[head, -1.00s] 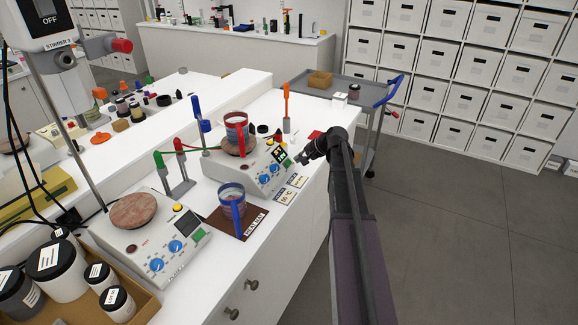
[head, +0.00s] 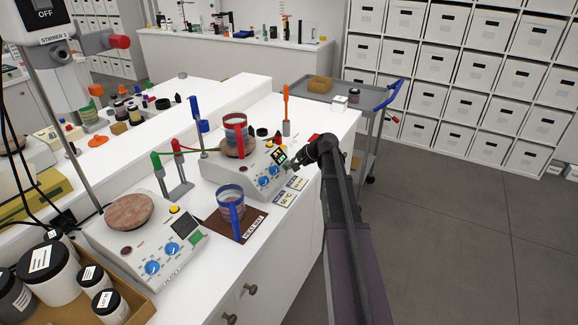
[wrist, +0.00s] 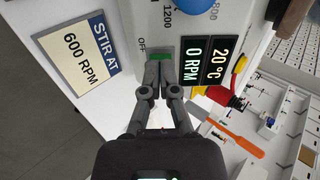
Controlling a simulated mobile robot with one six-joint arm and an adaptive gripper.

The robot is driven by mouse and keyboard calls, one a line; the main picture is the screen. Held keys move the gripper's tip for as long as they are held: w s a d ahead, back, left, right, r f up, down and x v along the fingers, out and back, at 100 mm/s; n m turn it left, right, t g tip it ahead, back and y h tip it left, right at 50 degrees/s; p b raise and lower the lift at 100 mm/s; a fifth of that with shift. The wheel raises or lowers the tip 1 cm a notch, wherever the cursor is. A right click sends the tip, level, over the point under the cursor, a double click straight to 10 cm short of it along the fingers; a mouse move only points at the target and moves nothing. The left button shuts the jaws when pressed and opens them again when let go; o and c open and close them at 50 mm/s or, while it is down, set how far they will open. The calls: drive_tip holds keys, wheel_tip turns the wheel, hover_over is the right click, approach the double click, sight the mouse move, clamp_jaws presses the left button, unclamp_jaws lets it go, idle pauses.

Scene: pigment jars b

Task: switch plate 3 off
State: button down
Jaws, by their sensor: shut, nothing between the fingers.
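A white hotplate (head: 222,172) stands at the back of the bench, with a jar with a red band (head: 236,133) on its round brown top. Its plate number is not readable. My gripper (head: 291,164) is at the right end of its front panel.
A second hotplate (head: 125,245) stands at front left. A jar with a blue band (head: 230,202) stands on a brown mat (head: 256,231) between them. Cards, including a "STIR AT 600 RPM" card (wrist: 80,57), lie before the panel. A grey cart (head: 372,97) stands behind.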

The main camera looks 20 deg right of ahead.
drive_tip(key=shift+w+a+f+b, duration=0.3)
drive_tip(key=shift+f+b, duration=0.05)
drive_tip(key=shift+f, duration=0.05)
idle(0.4)
drive_tip(key=shift+p+v, duration=1.45)
drive_tip(key=shift+v, duration=0.6)
drive_tip(key=shift+f, duration=0.1)
